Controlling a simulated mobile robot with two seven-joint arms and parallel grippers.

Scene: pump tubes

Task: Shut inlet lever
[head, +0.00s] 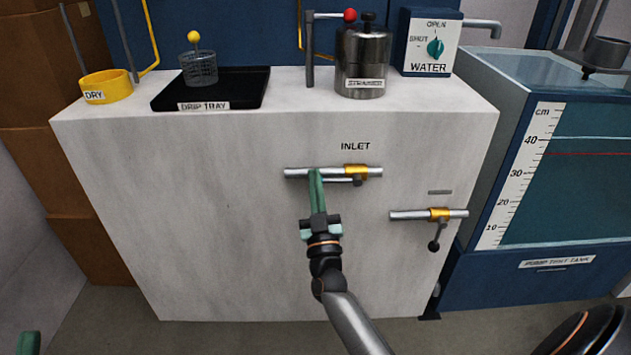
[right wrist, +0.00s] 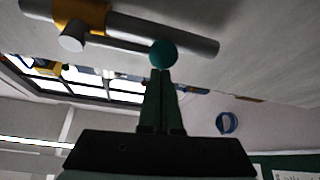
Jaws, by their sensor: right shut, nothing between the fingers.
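The inlet valve is a brass body (head: 355,171) on a horizontal grey pipe under the INLET label. Its thin lever (head: 340,181) runs left, roughly along the pipe, and also shows in the right wrist view (right wrist: 120,42). A teal ball knob (right wrist: 162,53) ends the lever; in the head view it is hidden by my right gripper. My right gripper (head: 316,172) is shut and empty, with its fingertips at the knob; I cannot tell if they touch it. A green tip of my left gripper (head: 28,343) shows at the lower left corner; its jaw state is unclear.
A second valve (head: 438,214) sits lower right, its black-knobbed lever hanging down. The white counter (head: 230,105) carries a drip tray (head: 210,104), a yellow dish (head: 106,87), a strainer pot (head: 362,65) and a water box (head: 428,42). The test tank (head: 560,130) stands right.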

